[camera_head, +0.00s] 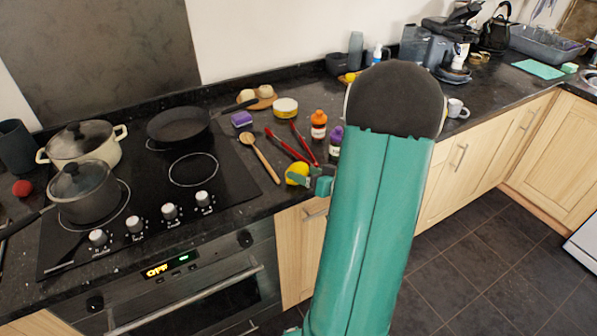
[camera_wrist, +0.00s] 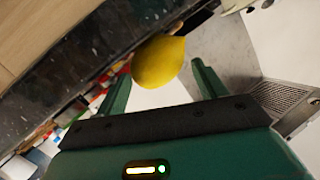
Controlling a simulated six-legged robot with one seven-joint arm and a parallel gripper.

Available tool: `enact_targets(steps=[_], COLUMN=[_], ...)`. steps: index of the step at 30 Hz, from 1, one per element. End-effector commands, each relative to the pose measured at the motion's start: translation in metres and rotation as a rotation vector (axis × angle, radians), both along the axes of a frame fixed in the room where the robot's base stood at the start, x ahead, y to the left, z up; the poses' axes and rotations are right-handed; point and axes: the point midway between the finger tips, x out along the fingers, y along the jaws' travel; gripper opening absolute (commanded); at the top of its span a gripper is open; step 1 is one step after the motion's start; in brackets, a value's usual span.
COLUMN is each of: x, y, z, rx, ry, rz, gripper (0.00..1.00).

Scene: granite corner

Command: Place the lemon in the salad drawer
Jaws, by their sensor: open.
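The yellow lemon (camera_head: 293,169) sits near the front edge of the dark counter, just right of the hob, in the head view. It also shows in the wrist view (camera_wrist: 158,62), between and slightly beyond my two green fingertips. My gripper (camera_head: 313,181) is open and at the lemon, with a finger partly covering it in the head view. I cannot tell whether a finger touches it. I cannot make out the salad drawer in either view.
Red tongs (camera_head: 287,146), a wooden spoon (camera_head: 260,158) and an orange-capped bottle (camera_head: 319,126) lie or stand close around the lemon. The hob with a frying pan (camera_head: 178,124) and pots is to the left. My arm hides part of the counter. A white appliance (camera_head: 583,243) shows at the right edge.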

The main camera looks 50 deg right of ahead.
Motion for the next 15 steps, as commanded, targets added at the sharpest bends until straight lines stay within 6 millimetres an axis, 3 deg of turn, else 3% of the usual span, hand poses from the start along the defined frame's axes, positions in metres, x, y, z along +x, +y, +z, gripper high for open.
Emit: enact_targets(steps=[9,15], x=[-0.065,-0.084], y=[-0.003,-0.003], z=[0.015,0.018], rx=[-0.001,-0.001], ry=[-0.001,-0.001], rz=[-0.002,0.000], gripper=[0.70,0.70])
